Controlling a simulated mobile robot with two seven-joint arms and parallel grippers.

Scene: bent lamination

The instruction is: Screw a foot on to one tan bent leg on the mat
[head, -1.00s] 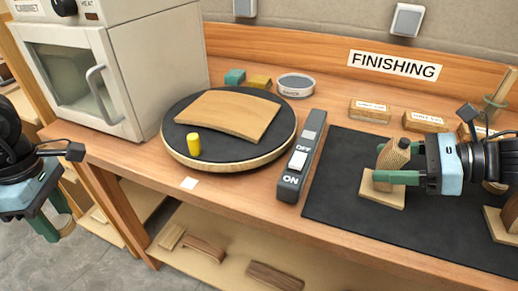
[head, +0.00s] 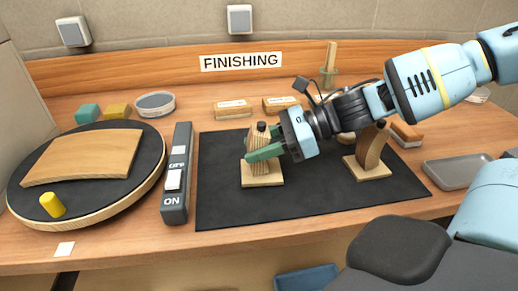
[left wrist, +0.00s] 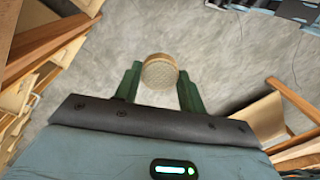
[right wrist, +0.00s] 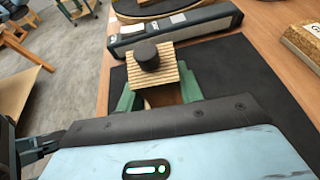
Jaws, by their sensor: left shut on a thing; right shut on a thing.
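My right gripper (head: 264,152) is shut on the tan bent leg (head: 259,142), which stands on a square wooden base (head: 262,178) on the black mat (head: 225,205). A dark round foot (right wrist: 147,55) sits on the leg's ridged tan top (right wrist: 158,70) in the right wrist view. It also shows in the head view (head: 261,127). How tightly it is seated cannot be told. My left gripper (left wrist: 158,85) is shut on a round tan piece (left wrist: 159,73) above the floor. It is outside the head view.
A browner bent leg (head: 373,146) with a dark top stands at the mat's right. The dark switch box (head: 176,175) lies left of the mat, beside a turntable (head: 130,190) carrying a tan panel (head: 85,157) and yellow cylinder (head: 53,205). A grey tray (head: 458,172) lies at right.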

